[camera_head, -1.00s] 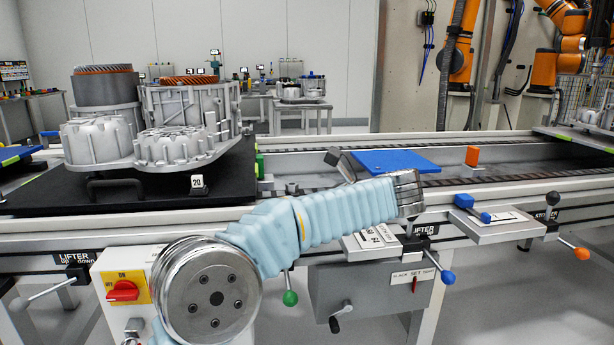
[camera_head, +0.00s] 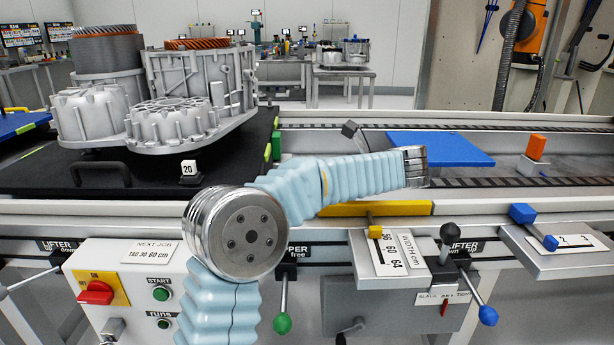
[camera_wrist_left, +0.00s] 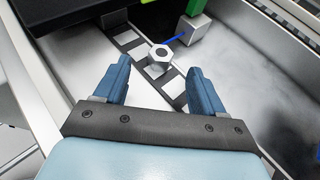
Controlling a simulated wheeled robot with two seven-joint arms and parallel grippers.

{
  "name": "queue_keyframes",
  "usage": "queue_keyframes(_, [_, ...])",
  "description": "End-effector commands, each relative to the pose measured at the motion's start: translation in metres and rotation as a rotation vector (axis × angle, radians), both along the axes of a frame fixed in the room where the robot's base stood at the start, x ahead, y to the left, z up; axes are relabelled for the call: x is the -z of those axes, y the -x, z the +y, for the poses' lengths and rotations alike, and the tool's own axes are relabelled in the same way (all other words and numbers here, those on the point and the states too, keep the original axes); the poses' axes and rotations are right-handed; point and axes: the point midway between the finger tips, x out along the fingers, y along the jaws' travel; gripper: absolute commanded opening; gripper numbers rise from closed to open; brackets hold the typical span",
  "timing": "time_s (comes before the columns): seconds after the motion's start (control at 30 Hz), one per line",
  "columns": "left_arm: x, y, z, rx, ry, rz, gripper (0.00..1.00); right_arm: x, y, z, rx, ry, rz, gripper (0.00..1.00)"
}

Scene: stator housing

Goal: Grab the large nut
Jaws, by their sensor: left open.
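The large nut (camera_wrist_left: 160,54) is a silver hexagonal piece with a dark centre hole. In the left wrist view it lies on a dark strip with pale squares, along the conveyor. My left gripper (camera_wrist_left: 158,68) is open and empty, its two blue fingers apart. The nut shows beyond and between the fingertips; I cannot tell the exact gap in depth. In the head view my left arm crosses the front of the conveyor, and the fingers and nut cannot be made out there.
A green block (camera_head: 276,146) stands on the conveyor close to the nut; it also shows in the left wrist view (camera_wrist_left: 197,7). The grey stator housing (camera_head: 170,125) sits on a black pallet (camera_head: 40,178) at left. A blue plate (camera_head: 440,148) lies right. Control boxes line the front.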

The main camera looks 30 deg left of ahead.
Motion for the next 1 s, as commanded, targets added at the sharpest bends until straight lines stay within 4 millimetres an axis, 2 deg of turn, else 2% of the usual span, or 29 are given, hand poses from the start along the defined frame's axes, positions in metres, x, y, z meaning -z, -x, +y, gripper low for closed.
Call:
queue_keyframes(0.4, [0.02,-0.015,0.046,-0.002,0.0,0.001,0.69,-0.011,0.0,0.0,-0.002,-0.001,0.0,0.0])
queue_keyframes(0.67, [0.022,-0.017,0.049,0.0,0.0,0.0,0.69,-0.011,0.0,0.0,-0.002,-0.001,0.0,0.0])
queue_keyframes(1.0, [0.022,-0.016,0.049,0.0,0.0,0.0,0.19,-0.011,0.0,0.0,-0.002,-0.001,0.0,0.0])
